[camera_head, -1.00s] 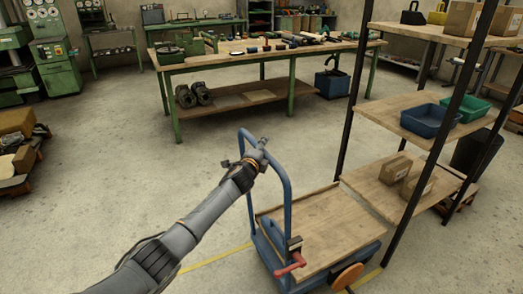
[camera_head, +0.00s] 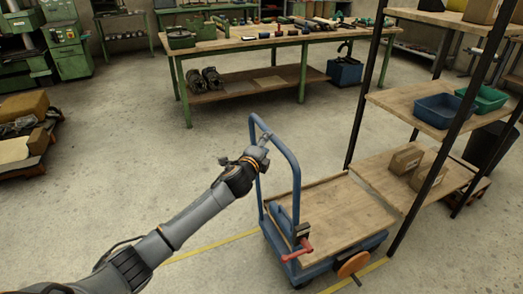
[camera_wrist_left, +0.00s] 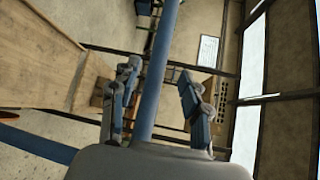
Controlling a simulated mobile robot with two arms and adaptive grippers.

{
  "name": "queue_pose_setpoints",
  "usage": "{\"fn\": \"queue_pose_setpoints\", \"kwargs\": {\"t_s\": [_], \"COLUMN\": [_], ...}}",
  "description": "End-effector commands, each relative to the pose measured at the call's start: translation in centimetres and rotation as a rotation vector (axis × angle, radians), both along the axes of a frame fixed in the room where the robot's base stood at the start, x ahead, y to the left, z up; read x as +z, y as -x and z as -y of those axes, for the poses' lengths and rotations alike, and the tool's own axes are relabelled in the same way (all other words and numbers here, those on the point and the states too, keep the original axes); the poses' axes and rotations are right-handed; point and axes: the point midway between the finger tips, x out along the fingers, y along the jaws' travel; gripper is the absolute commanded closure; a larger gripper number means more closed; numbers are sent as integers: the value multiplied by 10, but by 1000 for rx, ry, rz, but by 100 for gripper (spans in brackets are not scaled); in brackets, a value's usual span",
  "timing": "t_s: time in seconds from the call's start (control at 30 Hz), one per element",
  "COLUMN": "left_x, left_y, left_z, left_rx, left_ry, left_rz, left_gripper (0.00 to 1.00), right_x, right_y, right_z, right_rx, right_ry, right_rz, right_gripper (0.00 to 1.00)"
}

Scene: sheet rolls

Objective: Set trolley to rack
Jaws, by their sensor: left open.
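The trolley (camera_head: 345,213) has a flat wooden deck and a blue tube handle (camera_head: 294,172). It stands on the floor close to the front of the rack (camera_head: 415,98), which has wooden shelves and black posts. My left gripper (camera_head: 262,142) is at the upper part of the handle in the head view. In the left wrist view the handle bar (camera_wrist_left: 158,75) runs between the two open fingers of my left gripper (camera_wrist_left: 155,105), with a gap on each side. A red lever (camera_head: 298,250) and an orange disc (camera_head: 352,264) show at the trolley's near side. My right gripper is not in view.
Yellow floor lines (camera_head: 215,245) run by the trolley. A green workbench (camera_head: 270,45) with tools stands behind. Blue and green bins (camera_head: 440,110) and cardboard boxes (camera_head: 405,160) sit on the rack. The floor left of the trolley is clear.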

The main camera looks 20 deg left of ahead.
Motion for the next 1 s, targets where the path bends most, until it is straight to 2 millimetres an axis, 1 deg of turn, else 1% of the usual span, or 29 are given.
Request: {"fn": "queue_pose_setpoints", "kwargs": {"t_s": [0.03, 0.1, 0.3, 0.43, 0.87, 0.97, 1.0], "left_x": [1, 2, 5, 6, 6, -3, -13], "left_y": [8, 17, 33, 37, 37, 38, 39], "left_z": [1, 2, 4, 4, 4, 3, 3], "left_rx": [-3, -2, -2, -1, -1, 3, 7], "left_ry": [-1, -1, 0, 0, 1, 14, 32], "left_rz": [1, 0, 1, 1, 1, -13, -29], "left_gripper": [53, 53, 53, 53, 53, 53, 53], "right_x": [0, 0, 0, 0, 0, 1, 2], "right_y": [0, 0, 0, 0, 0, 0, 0], "right_z": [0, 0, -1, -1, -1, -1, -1], "right_rx": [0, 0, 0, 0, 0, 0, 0], "right_ry": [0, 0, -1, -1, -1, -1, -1], "right_rz": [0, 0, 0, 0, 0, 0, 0], "right_gripper": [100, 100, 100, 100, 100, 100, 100]}}
